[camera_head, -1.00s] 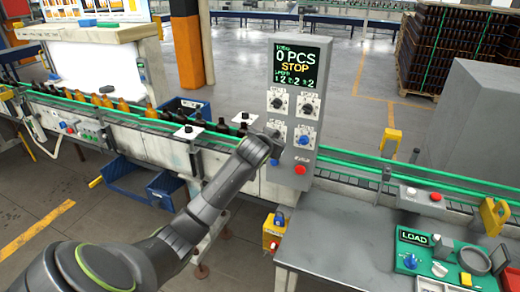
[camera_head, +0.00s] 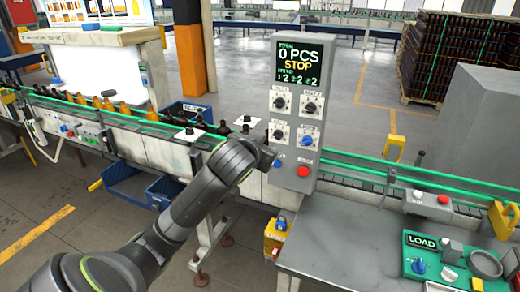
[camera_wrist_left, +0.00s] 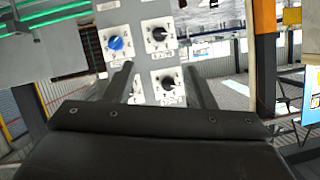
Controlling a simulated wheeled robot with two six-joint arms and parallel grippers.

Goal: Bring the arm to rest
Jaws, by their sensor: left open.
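My left arm (camera_head: 190,207) comes in from the lower left in the head view. Its dark gripper (camera_head: 272,157) is in front of the lower left part of the grey control panel (camera_head: 313,35). In the left wrist view the two fingers (camera_wrist_left: 160,82) are apart with nothing between them. Beyond them are the panel's white dial plates, with a blue knob (camera_wrist_left: 116,43) and black knobs (camera_wrist_left: 158,35). Whether the gripper touches the panel cannot be told. The panel display (camera_head: 299,62) reads 0 PCS and STOP. My right gripper is not in view.
A conveyor with green rails (camera_head: 350,165) runs behind the panel, with amber bottles (camera_head: 125,110) on the left. A grey table (camera_head: 350,235) at the lower right holds a green LOAD box (camera_head: 420,241). Blue crates (camera_head: 165,188) sit under the conveyor. Floor is open left of my arm.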

